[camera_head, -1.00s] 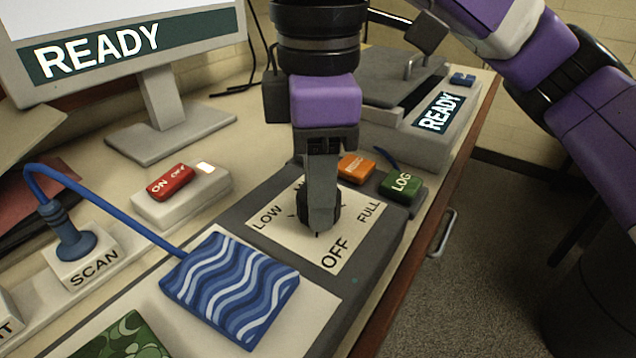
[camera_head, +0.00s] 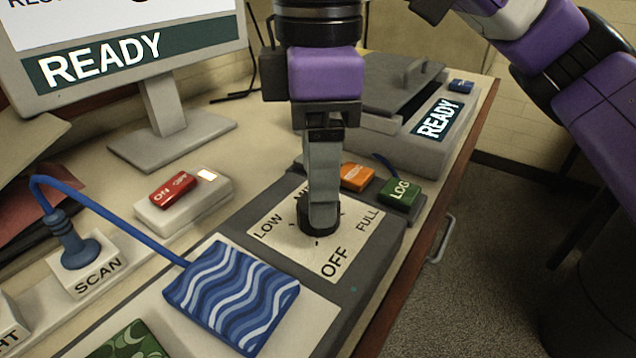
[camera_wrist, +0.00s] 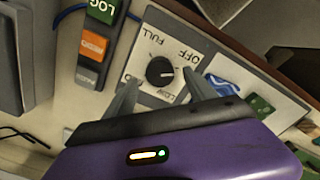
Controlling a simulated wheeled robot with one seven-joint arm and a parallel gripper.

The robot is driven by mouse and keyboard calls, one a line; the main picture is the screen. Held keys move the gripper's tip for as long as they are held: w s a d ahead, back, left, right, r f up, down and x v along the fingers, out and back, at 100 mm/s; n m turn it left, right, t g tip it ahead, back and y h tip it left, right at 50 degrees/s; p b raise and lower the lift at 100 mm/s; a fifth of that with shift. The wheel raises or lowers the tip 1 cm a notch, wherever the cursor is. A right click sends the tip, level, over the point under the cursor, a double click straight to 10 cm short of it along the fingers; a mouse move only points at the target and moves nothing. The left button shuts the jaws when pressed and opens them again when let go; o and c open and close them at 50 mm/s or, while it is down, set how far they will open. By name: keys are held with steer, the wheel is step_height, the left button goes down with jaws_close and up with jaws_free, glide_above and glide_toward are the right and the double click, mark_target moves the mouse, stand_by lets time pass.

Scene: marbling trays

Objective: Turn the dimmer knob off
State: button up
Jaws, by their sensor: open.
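The dimmer knob (camera_wrist: 160,71) is a round black dial on a pale plate (camera_head: 352,250) marked LOW, FULL and OFF, with a fourth label partly hidden. In the wrist view a white mark shows on the knob; I cannot tell for sure which label it faces. My gripper (camera_wrist: 158,92) is open, with its two grey fingers apart on either side below the knob in the picture. In the head view my gripper (camera_head: 324,222) stands over the knob and hides much of it. I cannot tell whether the fingers touch the knob.
A blue wavy-patterned block (camera_head: 232,292) lies left of the plate. An orange button (camera_head: 357,177) and a green LOG button (camera_head: 399,192) stand behind it. A red ON/OFF switch (camera_head: 173,189) and a SCAN plug (camera_head: 78,248) are at left. The table's right edge is close.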

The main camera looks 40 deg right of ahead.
steer(key=shift+r+p, duration=0.5)
steer(key=shift+r, duration=1.85)
steer(key=shift+s, duration=0.1)
